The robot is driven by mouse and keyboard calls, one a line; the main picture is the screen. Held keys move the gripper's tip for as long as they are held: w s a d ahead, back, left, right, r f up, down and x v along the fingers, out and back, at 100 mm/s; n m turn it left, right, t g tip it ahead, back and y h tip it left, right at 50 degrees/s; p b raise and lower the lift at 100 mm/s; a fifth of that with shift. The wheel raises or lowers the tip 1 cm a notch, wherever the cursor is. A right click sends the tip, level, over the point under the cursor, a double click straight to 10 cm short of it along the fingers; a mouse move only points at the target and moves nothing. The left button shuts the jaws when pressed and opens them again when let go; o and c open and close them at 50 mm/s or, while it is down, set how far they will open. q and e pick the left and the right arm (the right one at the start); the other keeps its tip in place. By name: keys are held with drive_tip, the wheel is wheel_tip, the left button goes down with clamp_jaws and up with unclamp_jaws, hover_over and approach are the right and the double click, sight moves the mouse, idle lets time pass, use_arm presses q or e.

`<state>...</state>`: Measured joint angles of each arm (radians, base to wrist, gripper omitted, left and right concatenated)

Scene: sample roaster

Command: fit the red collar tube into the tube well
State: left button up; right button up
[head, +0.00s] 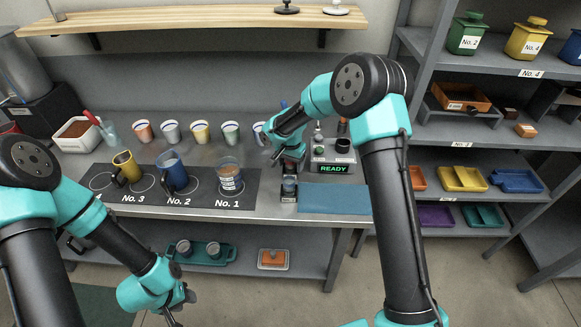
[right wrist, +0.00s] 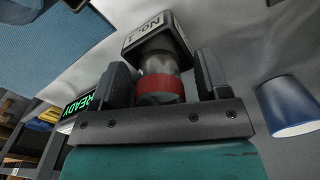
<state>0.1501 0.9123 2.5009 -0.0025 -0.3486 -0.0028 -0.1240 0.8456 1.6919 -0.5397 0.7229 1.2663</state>
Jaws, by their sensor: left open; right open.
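The red collar tube (right wrist: 160,64) is clear with dark contents and a red band at its near end. In the right wrist view it stands between the two fingers of my right gripper (right wrist: 162,74), which is open around it. Its far end meets a small black block labelled No. 1 (right wrist: 155,36); how deep it sits there I cannot tell. In the head view my right gripper (head: 288,156) is right above the tube (head: 289,187) and block, hiding the tube's top. My left gripper (head: 176,312) is open and empty, low in front of the bench.
A box with a green READY display (head: 333,169) stands just right of the tube. A blue mat (head: 334,198) lies in front of it. A black mat (head: 205,199) with several cups is to the left. Coloured cups line the back. Shelves (head: 470,150) stand at right.

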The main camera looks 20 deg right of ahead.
drive_tip(key=shift+c, duration=0.5)
drive_tip(key=c, duration=0.9)
drive_tip(key=shift+r, duration=0.2)
drive_tip(key=shift+r, duration=4.8)
drive_tip(key=shift+s+d+n, duration=0.2)
drive_tip(key=shift+s+n, duration=0.6)
drive_tip(key=shift+s, duration=0.5)
drive_tip(key=shift+s+d+n, duration=0.25)
drive_tip(key=shift+s+n, duration=0.55)
drive_tip(key=shift+s, duration=0.5)
drive_tip(key=shift+s+d+n, duration=0.2)
drive_tip(key=shift+s+n, duration=0.6)
drive_tip(key=shift+s, duration=0.5)
